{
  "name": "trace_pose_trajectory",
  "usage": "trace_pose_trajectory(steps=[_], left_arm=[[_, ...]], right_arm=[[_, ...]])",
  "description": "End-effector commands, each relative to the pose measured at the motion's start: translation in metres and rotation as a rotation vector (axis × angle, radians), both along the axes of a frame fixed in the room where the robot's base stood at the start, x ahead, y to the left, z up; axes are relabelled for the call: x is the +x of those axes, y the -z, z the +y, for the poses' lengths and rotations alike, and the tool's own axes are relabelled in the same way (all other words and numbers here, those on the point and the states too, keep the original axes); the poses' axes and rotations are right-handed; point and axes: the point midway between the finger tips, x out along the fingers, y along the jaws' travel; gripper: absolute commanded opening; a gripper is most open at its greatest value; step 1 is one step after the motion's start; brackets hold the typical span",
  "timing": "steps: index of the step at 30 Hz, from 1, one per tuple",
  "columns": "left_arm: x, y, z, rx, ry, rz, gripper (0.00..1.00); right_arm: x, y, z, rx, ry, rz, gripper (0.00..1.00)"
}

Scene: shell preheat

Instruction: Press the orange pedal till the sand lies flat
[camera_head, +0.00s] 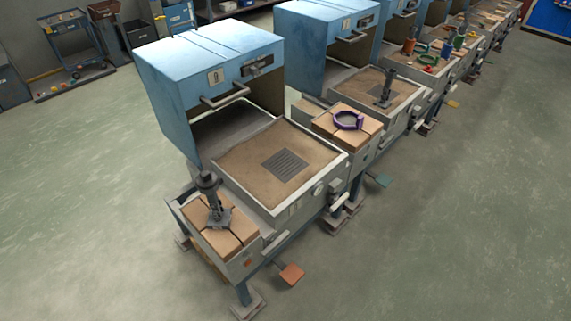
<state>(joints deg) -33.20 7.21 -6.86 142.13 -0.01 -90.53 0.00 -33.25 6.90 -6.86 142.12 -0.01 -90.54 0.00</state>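The orange pedal (291,274) sticks out low at the front of the nearest station, just above the floor. The sand (240,160) fills a shallow metal-rimmed tray on that station, with a dark square grate (280,165) in it. The sand's surface looks mostly level, but its far edge along the tray looks slightly uneven; I cannot tell small bumps from here. Neither of my grippers is in view.
A blue hood (208,62) with a handle stands raised behind the tray. A dark clamp tool (212,200) stands on the wooden block at the left. Further stations run back to the right, one with a green pedal (378,180). The front floor is clear.

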Motion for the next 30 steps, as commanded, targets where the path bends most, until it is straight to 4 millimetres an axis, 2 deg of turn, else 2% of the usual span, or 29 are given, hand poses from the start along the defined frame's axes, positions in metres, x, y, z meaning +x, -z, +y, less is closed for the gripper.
trace_pose_trajectory(steps=[1, 10, 30], left_arm=[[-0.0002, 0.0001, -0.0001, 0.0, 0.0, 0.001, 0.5], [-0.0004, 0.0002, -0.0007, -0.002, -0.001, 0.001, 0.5], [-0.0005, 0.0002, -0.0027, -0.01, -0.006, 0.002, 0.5]], right_arm=[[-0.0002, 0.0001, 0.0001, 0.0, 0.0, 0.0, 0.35], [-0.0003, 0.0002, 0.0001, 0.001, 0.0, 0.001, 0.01], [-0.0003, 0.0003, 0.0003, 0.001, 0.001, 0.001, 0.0]])
